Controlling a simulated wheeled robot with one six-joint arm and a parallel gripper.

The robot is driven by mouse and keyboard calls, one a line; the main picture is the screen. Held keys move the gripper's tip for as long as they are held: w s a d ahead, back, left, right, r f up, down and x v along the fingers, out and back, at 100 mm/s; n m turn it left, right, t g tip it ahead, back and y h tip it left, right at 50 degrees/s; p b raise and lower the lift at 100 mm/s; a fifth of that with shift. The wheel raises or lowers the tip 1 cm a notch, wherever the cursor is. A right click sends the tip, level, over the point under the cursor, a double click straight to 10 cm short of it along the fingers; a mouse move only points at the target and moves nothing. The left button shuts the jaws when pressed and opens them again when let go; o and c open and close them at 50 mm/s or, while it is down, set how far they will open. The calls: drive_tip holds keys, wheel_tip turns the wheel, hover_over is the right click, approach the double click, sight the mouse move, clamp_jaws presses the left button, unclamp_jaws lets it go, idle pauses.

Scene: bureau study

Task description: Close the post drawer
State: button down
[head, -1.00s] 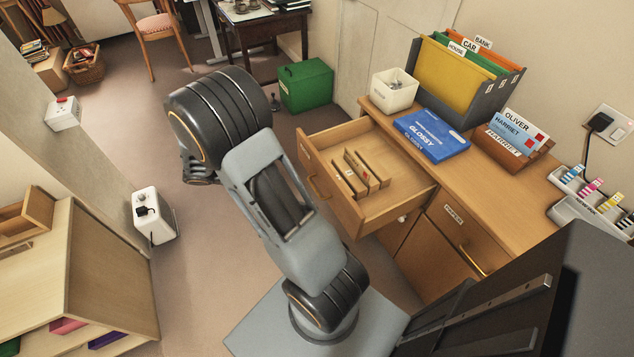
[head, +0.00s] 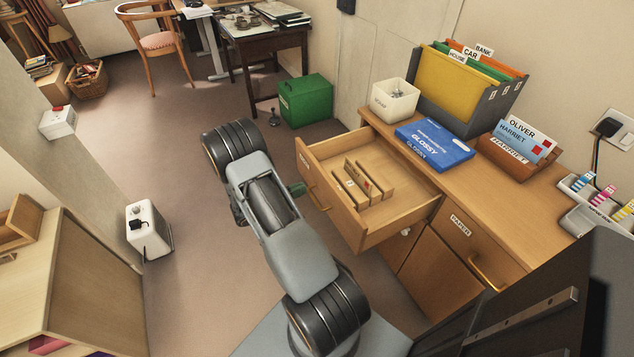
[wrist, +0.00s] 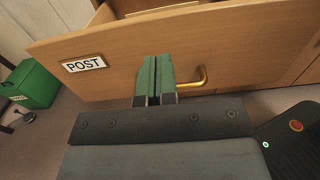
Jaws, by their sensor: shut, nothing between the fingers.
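The post drawer (head: 405,232) is pulled well out of the wooden cabinet in the head view, with several small upright dividers inside. In the wrist view its front (wrist: 230,45) carries a POST label (wrist: 83,64) at left and a brass handle (wrist: 190,80). My gripper (wrist: 155,60) is shut and empty, its green fingers pointing at the drawer front just left of the handle. I cannot tell whether the fingertips touch the wood. In the head view the gripper (head: 297,189) shows only as a bit of green beside the drawer front, mostly hidden by my arm.
The paper drawer (head: 470,240) beside it is shut. On the cabinet top stand a white bin (head: 394,101), a blue GLOSSY box (head: 434,144) and a file holder (head: 487,100). A green box (head: 305,101) stands on the floor behind.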

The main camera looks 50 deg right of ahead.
sight(323, 180)
drive_tip(key=shift+x, duration=3.15)
